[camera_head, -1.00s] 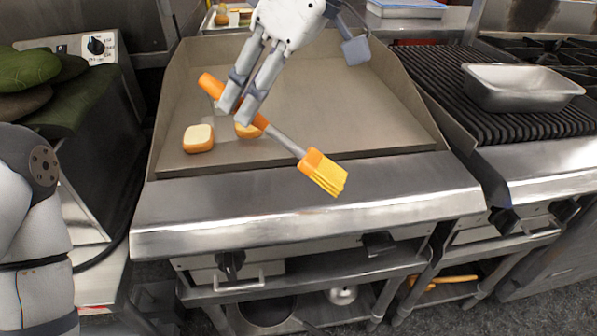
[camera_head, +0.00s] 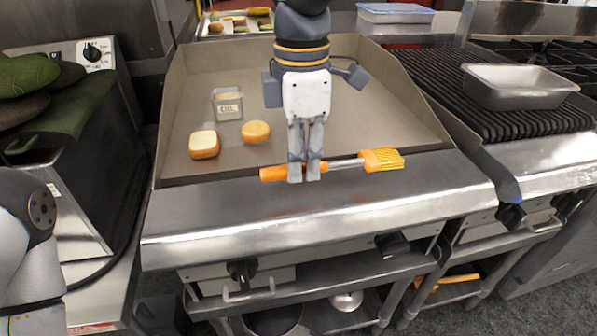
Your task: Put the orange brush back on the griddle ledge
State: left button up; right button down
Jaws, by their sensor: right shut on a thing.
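The orange brush (camera_head: 382,160) has an orange handle, a metal shank and orange-yellow bristles. It lies level, bristles to the right, above or at the front edge of the griddle. My right gripper (camera_head: 304,179) comes down from the top and is shut on the brush's handle. The griddle ledge (camera_head: 320,208) is the shiny steel strip along the griddle's front. A faint orange reflection shows on it below the brush; I cannot tell whether the brush touches the ledge. My left gripper is not in view; only part of my left arm shows at the left edge.
Two bun pieces (camera_head: 204,145) and (camera_head: 256,132) and a small container marked OIL (camera_head: 227,104) are on the griddle plate (camera_head: 370,110). A metal pan (camera_head: 517,87) sits on the grill at right. A green-topped appliance (camera_head: 80,130) stands at left.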

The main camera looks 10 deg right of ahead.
jog(key=shift+w+f, duration=0.2)
jog(key=shift+f, duration=0.75)
jog(key=shift+w+f, duration=0.15)
jog(key=shift+f, duration=0.8)
jog(key=shift+a+f, duration=0.1)
jog(key=c, duration=1.5)
grip_release()
jog(key=shift+o, duration=0.2)
notch_tip(320, 180, up, 12)
jog(key=shift+r, duration=0.15)
